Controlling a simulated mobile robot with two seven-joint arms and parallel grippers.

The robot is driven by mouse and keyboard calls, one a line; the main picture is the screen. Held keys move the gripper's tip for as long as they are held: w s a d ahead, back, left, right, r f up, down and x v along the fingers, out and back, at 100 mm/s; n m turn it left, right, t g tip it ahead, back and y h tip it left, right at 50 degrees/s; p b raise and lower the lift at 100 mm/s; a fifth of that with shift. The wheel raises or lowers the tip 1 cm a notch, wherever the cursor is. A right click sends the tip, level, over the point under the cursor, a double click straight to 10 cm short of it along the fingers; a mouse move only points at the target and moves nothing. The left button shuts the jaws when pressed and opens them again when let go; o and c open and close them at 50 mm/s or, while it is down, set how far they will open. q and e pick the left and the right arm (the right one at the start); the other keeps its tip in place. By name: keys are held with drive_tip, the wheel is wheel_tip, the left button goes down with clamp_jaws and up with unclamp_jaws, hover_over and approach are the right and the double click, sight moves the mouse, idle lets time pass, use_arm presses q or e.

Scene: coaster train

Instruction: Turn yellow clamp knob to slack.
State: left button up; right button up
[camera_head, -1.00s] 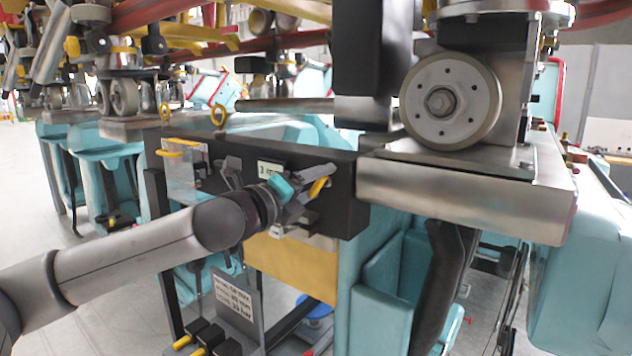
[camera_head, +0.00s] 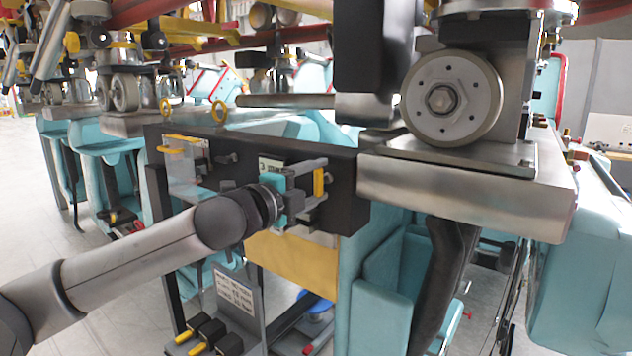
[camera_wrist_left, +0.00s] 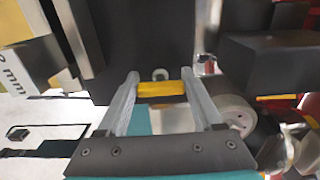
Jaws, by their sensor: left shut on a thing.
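The yellow clamp knob (camera_head: 319,182) sticks out from the front of a black beam (camera_head: 343,180) and stands upright in the head view. My left gripper (camera_head: 318,181) is shut on it, one finger above the other, with its teal body behind the fingers. In the left wrist view the yellow knob (camera_wrist_left: 161,90) lies as a bar between the two grey fingertips (camera_wrist_left: 162,88). A round metal end shows just beyond it. The knob's mounting is partly hidden by my gripper. My right gripper is not in view.
A steel block with a large wheel (camera_head: 450,100) stands right of the beam. A clear plate (camera_head: 183,170) and yellow ring pins (camera_head: 219,112) are at the beam's left. Below are a yellow panel (camera_head: 290,262) and a lettered sign plate (camera_head: 235,292).

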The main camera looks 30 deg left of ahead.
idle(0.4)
use_arm(q)
drive_tip(key=o, duration=1.4)
drive_tip(key=shift+c, duration=0.2)
